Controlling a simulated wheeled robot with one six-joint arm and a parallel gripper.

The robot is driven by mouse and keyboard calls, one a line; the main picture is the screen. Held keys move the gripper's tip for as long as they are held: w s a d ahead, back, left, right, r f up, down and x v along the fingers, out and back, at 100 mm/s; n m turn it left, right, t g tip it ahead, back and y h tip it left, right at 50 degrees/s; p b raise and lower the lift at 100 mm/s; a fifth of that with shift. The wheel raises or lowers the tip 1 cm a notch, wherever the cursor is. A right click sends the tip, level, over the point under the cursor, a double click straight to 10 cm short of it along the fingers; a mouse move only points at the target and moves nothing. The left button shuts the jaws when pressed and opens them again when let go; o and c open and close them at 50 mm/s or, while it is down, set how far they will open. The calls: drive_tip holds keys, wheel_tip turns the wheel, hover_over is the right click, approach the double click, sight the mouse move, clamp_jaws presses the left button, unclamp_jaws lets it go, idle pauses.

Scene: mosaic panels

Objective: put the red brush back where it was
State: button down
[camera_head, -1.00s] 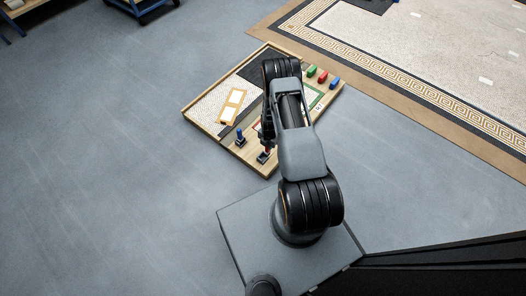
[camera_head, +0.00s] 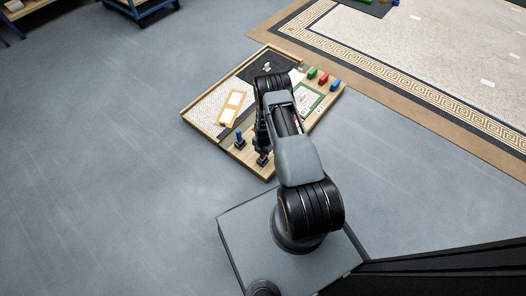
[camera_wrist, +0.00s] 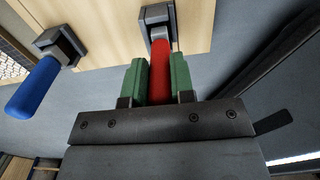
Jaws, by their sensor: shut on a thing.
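The red brush (camera_wrist: 160,72) is upright between the green finger pads of my gripper (camera_wrist: 160,80), which is shut on its handle. Its far end meets a dark holder (camera_wrist: 157,18) at the edge of the wooden board in the wrist view. I cannot tell whether it is fully seated in it. In the head view my gripper (camera_head: 261,146) is low over this holder (camera_head: 262,162) at the board's near edge, and my arm hides most of the brush.
A blue-handled tool (camera_wrist: 34,88) stands in a similar holder (camera_wrist: 61,45) to the left. The board (camera_head: 206,131) carries a yellow-framed piece (camera_head: 231,107); green (camera_head: 312,73), red (camera_head: 323,78) and blue (camera_head: 335,85) blocks sit at its right. Open floor surrounds the board's left.

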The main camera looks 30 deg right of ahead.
drive_tip(key=shift+f, duration=0.1)
drive_tip(key=c, duration=1.4)
unclamp_jaws()
drive_tip(key=shift+f, duration=0.1)
drive_tip(key=o, duration=0.4)
